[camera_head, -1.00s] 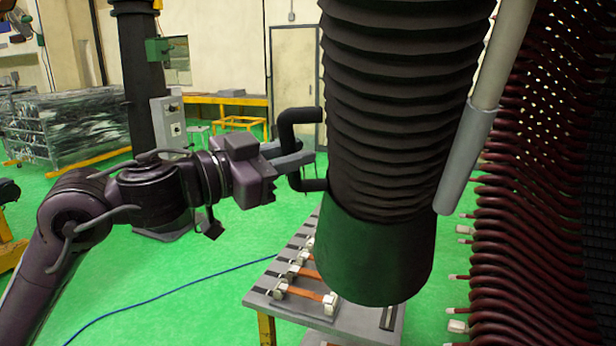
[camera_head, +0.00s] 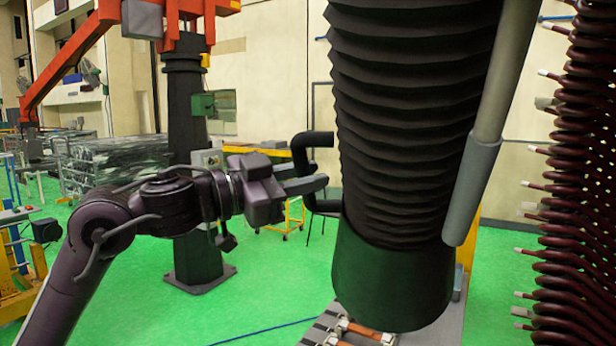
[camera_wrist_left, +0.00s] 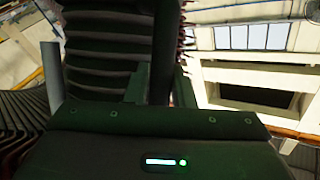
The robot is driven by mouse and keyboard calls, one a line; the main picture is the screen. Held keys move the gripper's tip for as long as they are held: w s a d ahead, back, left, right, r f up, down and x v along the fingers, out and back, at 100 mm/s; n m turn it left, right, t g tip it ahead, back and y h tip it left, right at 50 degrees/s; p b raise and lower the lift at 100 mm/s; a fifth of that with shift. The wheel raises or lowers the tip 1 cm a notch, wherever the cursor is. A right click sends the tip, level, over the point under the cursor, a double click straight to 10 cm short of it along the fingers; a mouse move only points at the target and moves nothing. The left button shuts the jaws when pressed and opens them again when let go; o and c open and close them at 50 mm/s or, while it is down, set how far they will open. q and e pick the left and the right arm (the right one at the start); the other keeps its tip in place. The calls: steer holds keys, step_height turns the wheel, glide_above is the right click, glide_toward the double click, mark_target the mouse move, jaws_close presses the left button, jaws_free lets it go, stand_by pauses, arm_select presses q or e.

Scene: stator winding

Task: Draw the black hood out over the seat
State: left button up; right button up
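The black hood (camera_head: 405,110) is a ribbed bellows hanging down, with a smooth dark green collar (camera_head: 390,282) at its lower end. A black bent handle (camera_head: 302,150) stands out from its left side. My left gripper (camera_head: 306,186) is at this handle, its fingers on both sides of the bar. In the left wrist view the handle bar (camera_wrist_left: 166,45) runs between the two fingers (camera_wrist_left: 162,86), with no clear gap, and the hood's ribs (camera_wrist_left: 105,50) fill the left side. I cannot make out a seat. My right gripper is not in view.
A light grey rod (camera_head: 485,140) hangs along the hood's right side. Dark red coil ends (camera_head: 580,200) stand close at the right. A bench with copper-coloured parts (camera_head: 360,329) lies below the hood. A dark column (camera_head: 190,150) stands behind my arm. Green floor is clear at lower left.

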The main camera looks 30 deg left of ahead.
arm_select(q)
steer(key=o, duration=0.3)
steer(key=shift+o, duration=0.2)
steer(key=shift+w+d, duration=0.1)
steer(key=shift+s+a+f+b, duration=0.2)
steer(key=shift+s+b, duration=0.1)
steer(key=shift+b, duration=0.1)
steer(key=b+v, duration=0.5)
steer(key=v, duration=0.2)
steer(key=shift+r, duration=0.2)
steer(key=shift+a, duration=0.1)
